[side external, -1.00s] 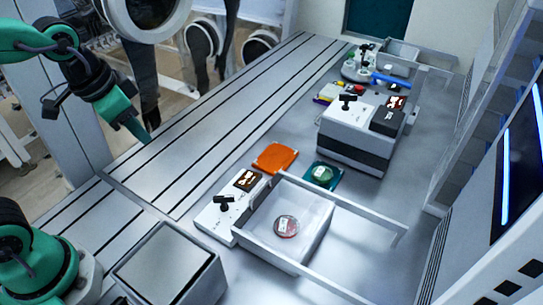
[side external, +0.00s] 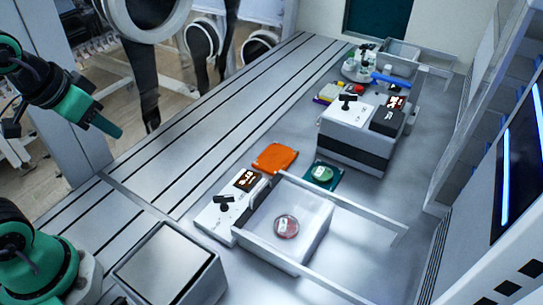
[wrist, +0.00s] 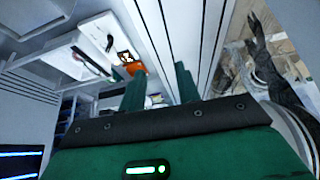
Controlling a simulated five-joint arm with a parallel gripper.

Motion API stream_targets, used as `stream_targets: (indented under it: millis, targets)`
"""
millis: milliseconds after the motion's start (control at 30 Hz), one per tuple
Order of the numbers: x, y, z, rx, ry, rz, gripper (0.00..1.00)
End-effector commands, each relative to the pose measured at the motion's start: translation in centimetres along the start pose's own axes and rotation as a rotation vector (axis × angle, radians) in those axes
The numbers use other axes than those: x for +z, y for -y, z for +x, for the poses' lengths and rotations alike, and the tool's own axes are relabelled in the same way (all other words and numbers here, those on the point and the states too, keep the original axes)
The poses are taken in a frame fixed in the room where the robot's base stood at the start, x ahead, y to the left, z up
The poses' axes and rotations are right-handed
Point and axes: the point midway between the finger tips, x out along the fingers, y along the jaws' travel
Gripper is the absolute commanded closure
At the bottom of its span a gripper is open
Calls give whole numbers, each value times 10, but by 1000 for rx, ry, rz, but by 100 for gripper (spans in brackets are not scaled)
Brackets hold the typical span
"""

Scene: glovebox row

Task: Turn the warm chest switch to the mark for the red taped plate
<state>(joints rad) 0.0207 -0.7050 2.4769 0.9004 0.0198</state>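Two white units carry black switch handles; I cannot read which is the warm chest. The near unit (side external: 213,222) has its handle (side external: 223,199) beside a small lit display (side external: 246,180). The back unit (side external: 352,146) has a dark band, a handle (side external: 348,101) and a lit display (side external: 396,102). Marks around the handles are too small to read. A round plate with a red rim (side external: 286,227) lies in the open tray beside the near unit. My gripper (side external: 118,131) is in the air at the upper left, far from both. In the wrist view its fingers (wrist: 160,84) are apart and empty.
An orange mat (side external: 275,158) and a teal mat (side external: 313,186) with a green-rimmed plate (side external: 322,174) lie between the units. A low rail (side external: 365,213) borders the tray. A grey box (side external: 168,264) stands in front. The slotted bench (side external: 200,125) is clear.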

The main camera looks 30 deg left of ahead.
Motion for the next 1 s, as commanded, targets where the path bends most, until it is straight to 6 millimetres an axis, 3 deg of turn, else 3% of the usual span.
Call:
stream_targets:
  millis: [467,1000]
  targets:
    - [-42,-44,40,73,158,288,67]
    - [-65,-122,117,166,343,661,67]
